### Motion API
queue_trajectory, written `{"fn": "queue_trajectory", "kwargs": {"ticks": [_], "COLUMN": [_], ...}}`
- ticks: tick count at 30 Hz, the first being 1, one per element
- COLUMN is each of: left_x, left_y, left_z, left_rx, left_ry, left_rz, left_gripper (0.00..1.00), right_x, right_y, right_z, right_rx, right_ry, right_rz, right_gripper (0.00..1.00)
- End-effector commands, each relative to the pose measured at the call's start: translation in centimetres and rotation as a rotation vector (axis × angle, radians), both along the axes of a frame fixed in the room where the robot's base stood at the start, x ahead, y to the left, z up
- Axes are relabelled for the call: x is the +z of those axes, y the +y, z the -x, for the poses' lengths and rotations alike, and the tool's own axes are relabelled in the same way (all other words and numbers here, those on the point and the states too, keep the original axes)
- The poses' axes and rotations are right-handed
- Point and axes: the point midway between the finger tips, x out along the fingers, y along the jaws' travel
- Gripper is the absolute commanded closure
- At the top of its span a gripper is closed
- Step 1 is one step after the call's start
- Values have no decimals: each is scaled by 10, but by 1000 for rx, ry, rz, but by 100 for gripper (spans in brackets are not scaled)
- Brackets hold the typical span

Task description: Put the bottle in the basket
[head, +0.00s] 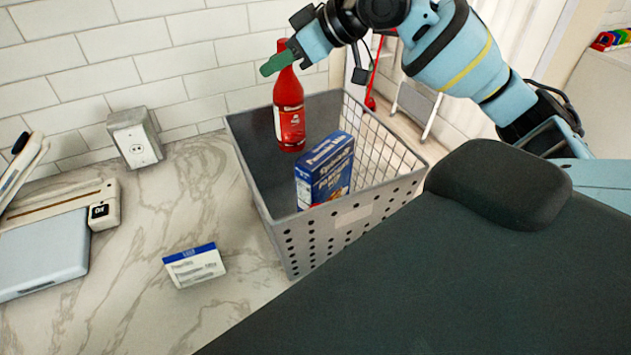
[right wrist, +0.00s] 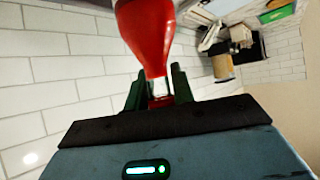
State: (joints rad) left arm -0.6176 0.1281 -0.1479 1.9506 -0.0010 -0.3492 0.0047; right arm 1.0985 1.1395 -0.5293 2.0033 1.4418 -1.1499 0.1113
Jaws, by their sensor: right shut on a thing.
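The red bottle (head: 290,112) hangs upright in the head view, its lower end overlapping the inside of the grey basket (head: 345,216). My right gripper (head: 277,62) is shut on the bottle's neck near its top. In the right wrist view, the bottle (right wrist: 150,32) sits between the two dark green fingers of the right gripper (right wrist: 160,92). The bottle's base seems clear of the basket floor; its exact height above it is hard to tell. My left gripper is not in view.
A blue box (head: 325,172) stands inside the basket, right of the bottle. A small blue and white packet (head: 195,265) lies on the marble counter (head: 130,270), left of the basket. A grey appliance (head: 45,250) is at the far left, and an outlet box (head: 135,138) is by the tiled wall.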

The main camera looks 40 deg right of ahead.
Motion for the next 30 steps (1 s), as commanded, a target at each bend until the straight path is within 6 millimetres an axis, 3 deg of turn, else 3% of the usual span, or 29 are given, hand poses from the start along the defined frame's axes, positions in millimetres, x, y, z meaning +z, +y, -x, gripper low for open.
{"fn": "queue_trajectory", "kwargs": {"ticks": [6,16,24,30], "left_x": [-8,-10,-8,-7], "left_y": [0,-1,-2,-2], "left_z": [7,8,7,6], "left_rx": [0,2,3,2], "left_ry": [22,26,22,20], "left_rz": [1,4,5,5], "left_gripper": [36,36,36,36], "right_x": [-45,-56,-99,-113], "right_y": [-1,0,0,0], "right_z": [-1,0,0,0], "right_rx": [-2,0,-2,-1], "right_ry": [1,-6,-5,-8], "right_rz": [0,-2,-2,-2], "right_gripper": [100,100,100,100]}}
